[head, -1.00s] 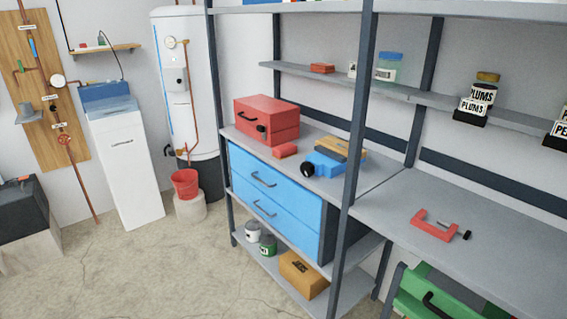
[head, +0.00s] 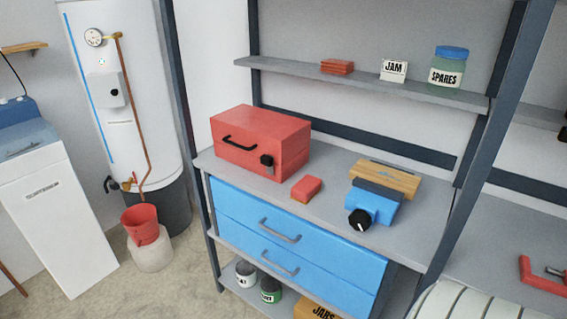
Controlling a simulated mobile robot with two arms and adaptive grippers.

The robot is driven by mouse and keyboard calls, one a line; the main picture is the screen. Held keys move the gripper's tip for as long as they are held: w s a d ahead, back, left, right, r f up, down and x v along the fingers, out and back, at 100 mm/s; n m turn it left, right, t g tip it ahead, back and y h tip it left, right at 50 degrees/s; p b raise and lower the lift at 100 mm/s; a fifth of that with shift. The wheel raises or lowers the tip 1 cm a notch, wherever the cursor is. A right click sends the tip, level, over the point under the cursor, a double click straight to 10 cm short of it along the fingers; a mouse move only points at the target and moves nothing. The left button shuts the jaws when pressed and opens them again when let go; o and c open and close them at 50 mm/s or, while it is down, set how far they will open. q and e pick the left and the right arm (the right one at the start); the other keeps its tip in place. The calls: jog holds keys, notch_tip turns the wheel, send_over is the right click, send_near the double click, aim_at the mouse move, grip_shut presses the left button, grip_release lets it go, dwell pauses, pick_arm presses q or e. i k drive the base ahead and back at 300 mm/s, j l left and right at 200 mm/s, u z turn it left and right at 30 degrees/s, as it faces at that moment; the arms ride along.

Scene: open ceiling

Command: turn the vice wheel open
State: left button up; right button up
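A blue vice (head: 374,203) stands on the grey bench top above the blue drawers. Its round black wheel (head: 358,220) with a pale mark faces the front edge of the bench. A dark grey jaw part (head: 378,188) lies behind the blue body, and a wooden block (head: 388,178) is right behind that. I cannot tell whether the block is clamped. Neither of my grippers is in view, and nothing touches the wheel.
A red toolbox (head: 260,141) and a small red block (head: 306,188) stand left of the vice. A shelf post (head: 480,150) rises to its right. The blue drawers (head: 270,225) are below.

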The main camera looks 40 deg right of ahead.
aim_at(360, 220)
jog(key=i+j+z, duration=0.1)
jog(key=i+z, duration=0.15)
jog(key=i, duration=0.2)
jog(key=i+j+z, duration=0.15)
jog(key=i+z, duration=0.15)
jog(key=i, duration=0.2)
jog(key=i+j+z, duration=0.25)
jog(key=i, duration=0.2)
jog(key=i+j+z, duration=0.15)
jog(key=z, duration=0.35)
jog(key=i+j+z, duration=0.2)
jog(key=z, duration=0.25)
jog(key=i+j+z, duration=0.1)
jog(key=j+z, duration=0.15)
jog(key=z, duration=0.25)
jog(key=i+j+z, duration=0.1)
jog(key=j+z, duration=0.2)
jog(key=z, duration=0.2)
